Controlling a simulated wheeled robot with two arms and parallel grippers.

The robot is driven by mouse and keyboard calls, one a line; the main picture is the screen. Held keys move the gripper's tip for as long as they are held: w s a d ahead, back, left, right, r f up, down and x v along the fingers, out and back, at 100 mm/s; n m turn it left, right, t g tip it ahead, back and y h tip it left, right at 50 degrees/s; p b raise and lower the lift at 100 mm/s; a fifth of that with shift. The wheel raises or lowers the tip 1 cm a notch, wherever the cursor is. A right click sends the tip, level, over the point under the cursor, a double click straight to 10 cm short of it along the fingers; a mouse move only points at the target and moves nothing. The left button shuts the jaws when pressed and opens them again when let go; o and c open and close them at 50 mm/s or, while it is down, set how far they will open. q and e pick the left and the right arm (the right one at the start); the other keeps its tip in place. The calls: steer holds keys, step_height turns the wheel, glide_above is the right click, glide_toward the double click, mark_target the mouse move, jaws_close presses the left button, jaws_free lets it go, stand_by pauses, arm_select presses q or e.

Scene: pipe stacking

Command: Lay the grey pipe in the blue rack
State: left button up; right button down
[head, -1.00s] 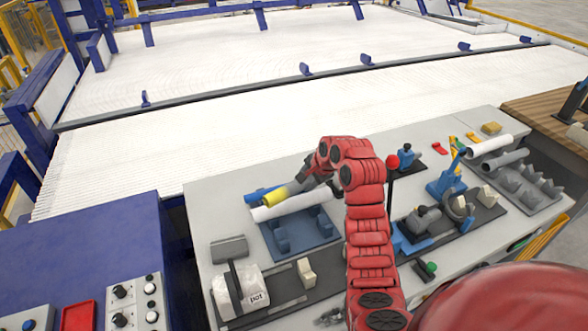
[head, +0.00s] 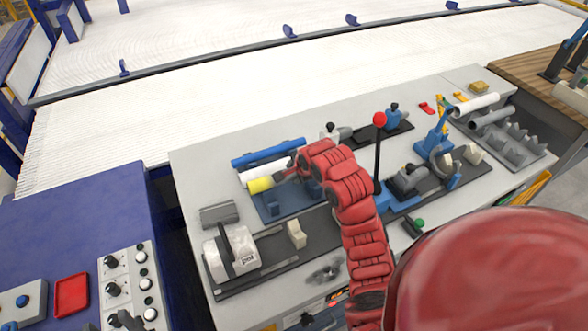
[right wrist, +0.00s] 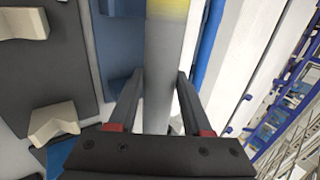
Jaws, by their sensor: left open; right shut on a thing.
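The grey pipe with a yellow end (head: 260,184) is at the rear of the blue rack (head: 270,210) in the head view. My right gripper (head: 287,174) is shut on the pipe's grey part. In the right wrist view the pipe (right wrist: 160,70) runs between both fingers, with the blue rack (right wrist: 119,65) beside and below it. I cannot tell whether the pipe touches the rack.
A white pipe (head: 262,171) and a blue pipe (head: 268,152) lie just behind the rack. A red-knobbed lever (head: 379,120) stands upright right of my arm. A white machine part (head: 232,255) sits at front left. The table's rear left corner is clear.

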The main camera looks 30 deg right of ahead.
step_height(320, 180, down, 5)
steer(key=b, duration=0.3)
steer(key=shift+f, duration=1.05)
steer(key=shift+c, duration=1.3)
jaws_free()
steer(key=shift+r, duration=0.1)
